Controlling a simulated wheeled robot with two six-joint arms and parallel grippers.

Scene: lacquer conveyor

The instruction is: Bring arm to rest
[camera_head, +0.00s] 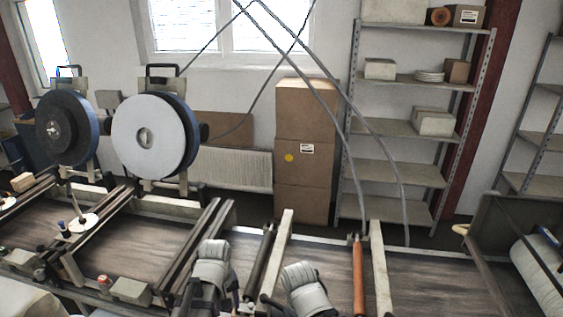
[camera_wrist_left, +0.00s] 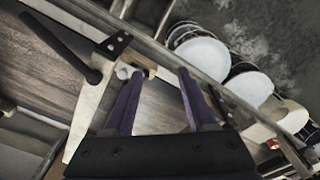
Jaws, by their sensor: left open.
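My left gripper (camera_head: 210,297) is low in the head view, over the brown conveyor (camera_head: 120,260). Its grey ribbed wrist hides part of the belt. In the left wrist view its two purple fingers (camera_wrist_left: 160,75) are spread apart, with nothing held between them. The conveyor's brown surface (camera_wrist_left: 155,105) and metal side rail show behind the fingers. My right arm's similar grey wrist is at the bottom, right of the left one; its fingers are not clear enough to judge.
Two reels, one dark (camera_head: 62,130) and one white (camera_head: 150,138), stand behind the conveyor. An orange-brown roller (camera_head: 358,275) and pale bars cross the belt. Cardboard boxes (camera_head: 305,150) and a shelf (camera_head: 400,175) stand behind. Several white-topped round items (camera_wrist_left: 202,58) lie beyond the rail.

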